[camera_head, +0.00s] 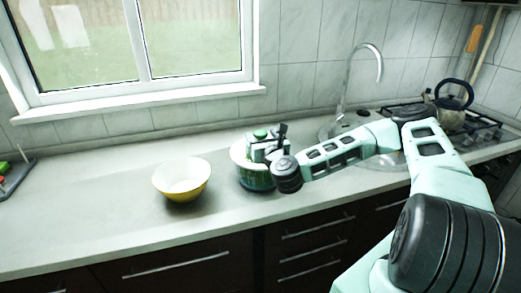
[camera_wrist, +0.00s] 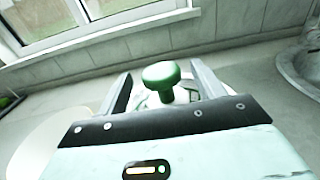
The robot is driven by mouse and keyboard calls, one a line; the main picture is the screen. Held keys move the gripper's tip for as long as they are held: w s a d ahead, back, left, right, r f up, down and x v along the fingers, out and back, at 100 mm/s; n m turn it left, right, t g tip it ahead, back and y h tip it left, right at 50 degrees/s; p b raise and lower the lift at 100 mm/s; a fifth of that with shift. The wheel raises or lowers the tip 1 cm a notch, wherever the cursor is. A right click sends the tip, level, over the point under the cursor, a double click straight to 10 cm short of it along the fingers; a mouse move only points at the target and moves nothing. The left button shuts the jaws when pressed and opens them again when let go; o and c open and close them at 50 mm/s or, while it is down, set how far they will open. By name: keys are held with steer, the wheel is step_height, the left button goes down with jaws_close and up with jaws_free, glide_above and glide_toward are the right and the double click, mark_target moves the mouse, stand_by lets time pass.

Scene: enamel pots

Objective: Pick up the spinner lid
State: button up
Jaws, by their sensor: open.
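The spinner lid (camera_head: 240,148) is pale and sits on top of the salad spinner (camera_head: 256,180), whose lower part looks green. The lid's green knob (camera_wrist: 161,79) stands up between my fingers in the wrist view, and it also shows in the head view (camera_head: 261,133). My gripper (camera_wrist: 160,88) is open, with one finger on each side of the knob and a gap to both. In the head view my gripper (camera_head: 268,140) is right over the lid and hides part of it. Most of the lid is hidden behind the gripper body in the wrist view.
A yellow bowl with a white inside (camera_head: 182,180) stands on the counter left of the spinner. The sink tap (camera_head: 346,85) rises behind to the right. A kettle (camera_head: 452,103) stands on the stove at far right.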

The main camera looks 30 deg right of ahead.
mark_target(258, 130)
steer(key=x, duration=0.2)
steer(key=shift+w+d+r+p, duration=0.15)
steer(key=shift+w+r+p, duration=0.15)
steer(key=shift+p, duration=0.1)
steer(key=shift+w+d+f, duration=0.15)
steer(key=shift+w+f, duration=0.05)
steer(key=shift+w, duration=0.25)
jaws_close()
steer(key=shift+r, duration=0.1)
